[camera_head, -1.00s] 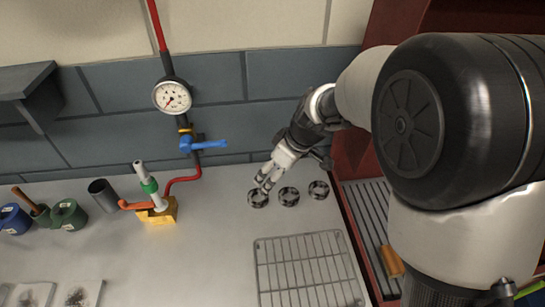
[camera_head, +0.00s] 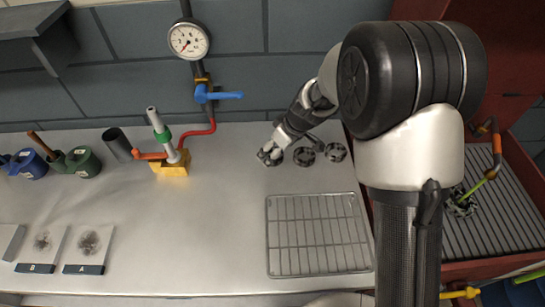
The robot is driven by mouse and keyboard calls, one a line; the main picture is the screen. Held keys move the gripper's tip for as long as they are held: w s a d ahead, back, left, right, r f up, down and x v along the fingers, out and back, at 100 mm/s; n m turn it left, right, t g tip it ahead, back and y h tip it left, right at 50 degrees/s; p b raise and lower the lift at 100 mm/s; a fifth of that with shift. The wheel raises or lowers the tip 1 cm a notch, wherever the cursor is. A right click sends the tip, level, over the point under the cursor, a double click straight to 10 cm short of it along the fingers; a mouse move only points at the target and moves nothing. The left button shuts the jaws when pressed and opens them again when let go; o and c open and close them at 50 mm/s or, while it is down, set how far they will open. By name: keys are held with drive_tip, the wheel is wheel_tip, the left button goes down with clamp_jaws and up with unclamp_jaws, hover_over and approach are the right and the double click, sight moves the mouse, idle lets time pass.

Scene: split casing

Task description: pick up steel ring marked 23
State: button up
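Three dark steel rings with lighter segments sit in a row on the bench near the back wall: the left ring (camera_head: 273,161), the middle ring (camera_head: 304,156) and the right ring (camera_head: 336,152). Their markings are too small to read, so I cannot tell which is marked 23. My gripper (camera_head: 270,154) points down at the left ring and partly covers it. I cannot tell whether the fingers touch it or how far apart they are.
A wire rack (camera_head: 318,235) lies in front of the rings. A yellow-based burner (camera_head: 172,163), a dark cup (camera_head: 117,144) and a gauge (camera_head: 188,39) with a blue valve handle (camera_head: 222,95) stand left. Open bench lies left of the rack. A red-sided ribbed tray (camera_head: 495,215) is right.

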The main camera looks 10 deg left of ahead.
drive_tip(key=x, duration=0.3)
drive_tip(key=shift+f+b, duration=0.15)
drive_tip(key=shift+b, duration=0.15)
drive_tip(key=c, duration=1.5)
